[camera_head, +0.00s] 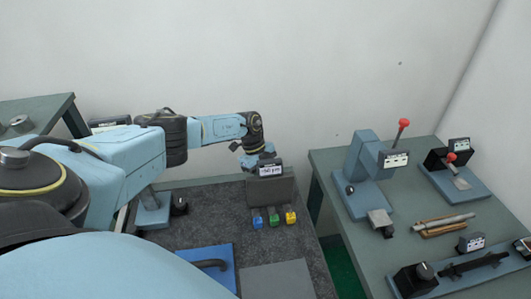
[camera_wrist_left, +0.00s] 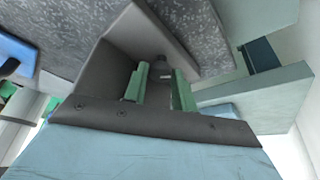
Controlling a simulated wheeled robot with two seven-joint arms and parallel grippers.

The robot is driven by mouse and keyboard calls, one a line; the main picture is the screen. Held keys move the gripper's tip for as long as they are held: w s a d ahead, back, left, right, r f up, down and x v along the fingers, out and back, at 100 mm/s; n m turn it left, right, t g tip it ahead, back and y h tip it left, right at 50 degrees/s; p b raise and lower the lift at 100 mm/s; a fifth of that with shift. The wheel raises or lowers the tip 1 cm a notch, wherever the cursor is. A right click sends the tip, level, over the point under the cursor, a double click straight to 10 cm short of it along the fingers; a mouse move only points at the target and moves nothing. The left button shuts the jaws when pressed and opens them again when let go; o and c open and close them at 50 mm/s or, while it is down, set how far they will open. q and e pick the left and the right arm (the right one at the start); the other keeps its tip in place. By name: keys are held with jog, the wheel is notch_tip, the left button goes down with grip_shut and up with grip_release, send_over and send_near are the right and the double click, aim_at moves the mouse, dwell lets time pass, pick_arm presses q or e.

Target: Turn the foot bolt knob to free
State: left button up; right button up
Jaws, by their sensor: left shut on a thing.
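My left gripper (camera_head: 260,160) reaches across to a dark grey box-like fixture (camera_head: 270,190) with a small white label on its top, at the back right of the near bench. In the left wrist view the two green fingers of my left gripper (camera_wrist_left: 158,88) are shut on a small dark knob (camera_wrist_left: 160,72) between the fixture's grey walls (camera_wrist_left: 105,72). The knob is mostly hidden by the fingers, and its turned position cannot be read. In the head view the arm and fixture hide it. My right gripper is not in view.
Blue, green and yellow tabs (camera_head: 274,219) stand in front of the fixture. A blue plate with a dark handle (camera_head: 208,265) and a grey plate (camera_head: 278,280) lie nearer. The right bench (camera_head: 335,160) carries several blue-based devices, beyond a gap with green floor.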

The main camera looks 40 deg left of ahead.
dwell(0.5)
pick_arm(q)
jog(key=o, duration=1)
jog(key=v, duration=1.3)
jog(key=shift+r, duration=0.2)
jog(key=shift+s, duration=0.1)
